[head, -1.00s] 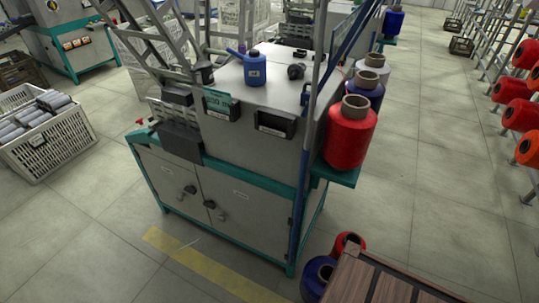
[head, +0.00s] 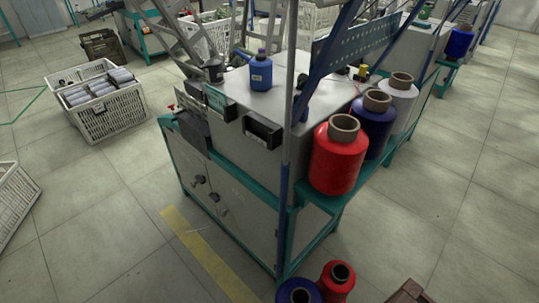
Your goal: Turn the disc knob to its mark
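The winding machine (head: 240,190) stands in the middle of the head view, a grey cabinet with green edging. Two dark handles or knobs (head: 199,180) sit on its front doors, too small to show any mark. A small dark round part (head: 302,81) on the top is partly hidden by the blue and grey post. I cannot tell which of these is the disc knob. My gripper is not in view.
A red spool (head: 338,160), a blue spool (head: 374,125) and a white one stand on the machine's right shelf. Spools (head: 336,280) sit at the bottom edge. White crates (head: 105,112) stand left; floor between is clear.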

